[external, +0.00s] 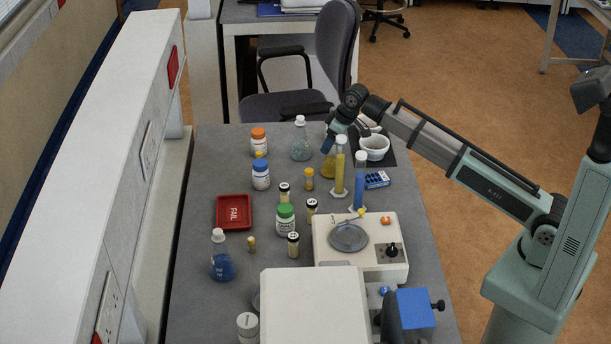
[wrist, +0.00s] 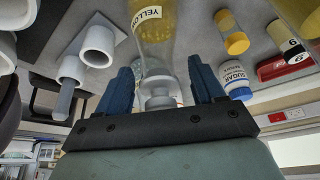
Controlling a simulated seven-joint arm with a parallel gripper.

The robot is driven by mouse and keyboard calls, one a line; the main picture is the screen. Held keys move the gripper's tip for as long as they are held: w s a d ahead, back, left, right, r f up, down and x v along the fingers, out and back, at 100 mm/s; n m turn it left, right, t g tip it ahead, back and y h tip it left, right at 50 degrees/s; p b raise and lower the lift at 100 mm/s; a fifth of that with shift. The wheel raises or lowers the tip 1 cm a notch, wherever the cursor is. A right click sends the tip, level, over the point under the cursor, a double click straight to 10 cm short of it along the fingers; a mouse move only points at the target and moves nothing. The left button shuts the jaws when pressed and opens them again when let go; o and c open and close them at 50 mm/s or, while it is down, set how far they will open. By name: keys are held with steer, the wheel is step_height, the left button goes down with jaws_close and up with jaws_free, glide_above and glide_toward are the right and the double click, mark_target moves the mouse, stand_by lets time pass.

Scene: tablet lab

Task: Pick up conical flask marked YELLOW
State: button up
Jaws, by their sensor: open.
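The conical flask marked YELLOW (wrist: 155,35) holds yellow liquid and has a label reading "YELLO…" in the wrist view. Its pale stopper and neck (wrist: 158,92) lie between my two blue fingers. In the external view the flask's yellow body (external: 329,167) stands near the back of the bench, partly hidden by my gripper and a cylinder. My gripper (external: 328,142) is over the flask's top. My gripper (wrist: 160,68) is open in the wrist view, with a finger on each side of the neck and visible gaps.
A yellow measuring cylinder (external: 340,172) and a blue one (external: 360,185) stand close at the right. A white mortar (external: 374,148) is behind them. A pale-blue flask (external: 301,142) stands to the left. A red tray (external: 234,198) and balance (external: 330,257) are nearer.

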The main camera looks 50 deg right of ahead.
steer(key=shift+w+f, duration=0.1)
steer(key=shift+f, duration=0.15)
jaws_close()
stand_by(0.5)
